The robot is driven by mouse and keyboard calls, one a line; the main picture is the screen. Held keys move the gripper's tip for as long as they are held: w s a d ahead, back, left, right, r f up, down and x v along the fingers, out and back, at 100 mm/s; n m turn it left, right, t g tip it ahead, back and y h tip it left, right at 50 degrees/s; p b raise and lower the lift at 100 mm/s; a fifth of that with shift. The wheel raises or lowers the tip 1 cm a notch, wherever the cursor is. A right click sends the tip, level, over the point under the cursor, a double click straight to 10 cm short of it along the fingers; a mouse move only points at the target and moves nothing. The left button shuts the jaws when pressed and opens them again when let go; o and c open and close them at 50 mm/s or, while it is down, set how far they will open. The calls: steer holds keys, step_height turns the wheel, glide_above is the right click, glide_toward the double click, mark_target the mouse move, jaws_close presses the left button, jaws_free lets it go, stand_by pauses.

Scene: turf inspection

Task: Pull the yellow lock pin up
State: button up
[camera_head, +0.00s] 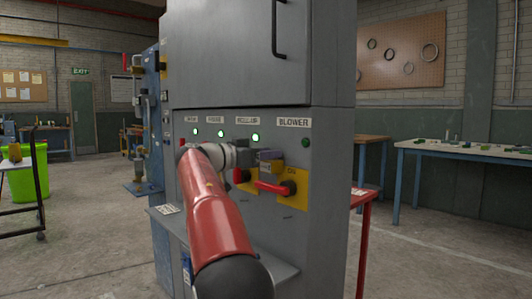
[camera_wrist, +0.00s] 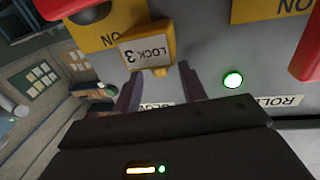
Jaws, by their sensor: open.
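A yellow lock pin with a white "LOCK 3" tag (camera_wrist: 146,48) shows in the wrist view, upside down there, against the grey panel. Its small yellow end (camera_wrist: 157,71) points toward the gap between my fingers. My gripper (camera_wrist: 158,86) is open, with its two dark fingers on either side of and just short of that end. I cannot tell whether they touch it. In the head view my gripper (camera_head: 270,155) is at the panel, just above the red handle (camera_head: 275,188) on its yellow "ON" plate (camera_head: 292,195). My arm covers part of the panel there.
The grey cabinet (camera_head: 235,55) has several green lamps, one beside my gripper in the wrist view (camera_wrist: 232,78). A ledge (camera_head: 280,275) juts out below. A red stand (camera_head: 362,235) and a table (camera_head: 470,151) are at right; a green bin (camera_head: 30,175) is at left.

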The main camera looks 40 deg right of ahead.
steer(key=shift+d, duration=0.1)
jaws_close()
stand_by(0.3)
steer(key=shift+r+p, duration=0.65)
steer(key=shift+r, duration=0.3)
jaws_free()
steer(key=shift+f, duration=0.1)
